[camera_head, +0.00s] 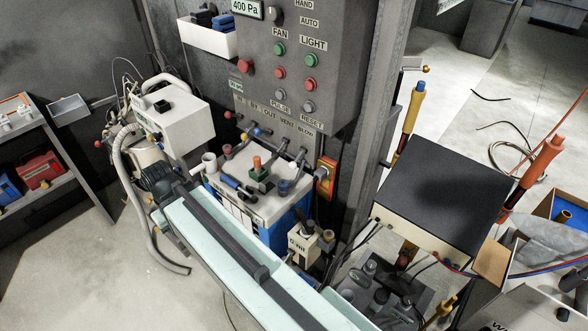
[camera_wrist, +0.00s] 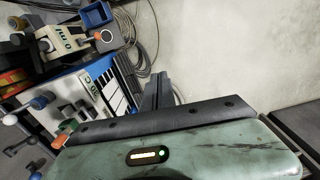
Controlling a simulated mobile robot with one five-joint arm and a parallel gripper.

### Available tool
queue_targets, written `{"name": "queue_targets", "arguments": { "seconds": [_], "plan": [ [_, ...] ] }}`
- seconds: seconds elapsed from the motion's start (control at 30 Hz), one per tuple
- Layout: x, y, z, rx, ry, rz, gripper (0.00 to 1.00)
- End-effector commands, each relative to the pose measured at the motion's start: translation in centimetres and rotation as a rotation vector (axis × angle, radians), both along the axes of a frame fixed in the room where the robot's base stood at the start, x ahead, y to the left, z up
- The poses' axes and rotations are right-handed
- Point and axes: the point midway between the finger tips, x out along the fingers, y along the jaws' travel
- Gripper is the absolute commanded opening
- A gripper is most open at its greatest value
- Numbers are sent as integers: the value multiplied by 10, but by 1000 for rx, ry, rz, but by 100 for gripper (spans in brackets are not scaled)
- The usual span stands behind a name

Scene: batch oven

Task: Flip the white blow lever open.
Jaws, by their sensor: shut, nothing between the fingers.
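The valve levers stand in a row below the grey control panel in the head view, under small labels ending in BLOW. My gripper (camera_wrist: 160,84) is shut and empty, over the floor beside the blue cart, apart from the levers. In the head view its fingertips are hard to make out.
The grey control panel (camera_head: 293,60) stands above the levers. The blue and white cart (camera_head: 270,207) stands below them. A white pump box (camera_head: 175,122) with hoses is to the left. A black-topped box (camera_head: 440,200) stands right. Open floor lies left.

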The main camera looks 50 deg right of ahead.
Motion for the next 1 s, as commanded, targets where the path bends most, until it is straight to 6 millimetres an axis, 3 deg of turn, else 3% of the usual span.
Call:
{"name": "queue_targets", "arguments": {
  "seconds": [0.57,0.67,0.77,0.87,0.97,1.0],
  "plan": [
    [0,0,0,0,0,-1,0],
    [4,-9,-9,22,-16,-59,0],
    [16,-46,-34,98,-71,-283,0],
    [34,-106,-65,239,-164,-659,0],
    [47,-185,-86,425,-268,-1101,0],
    [47,-220,-92,505,-309,-1277,0]
  ]
}}
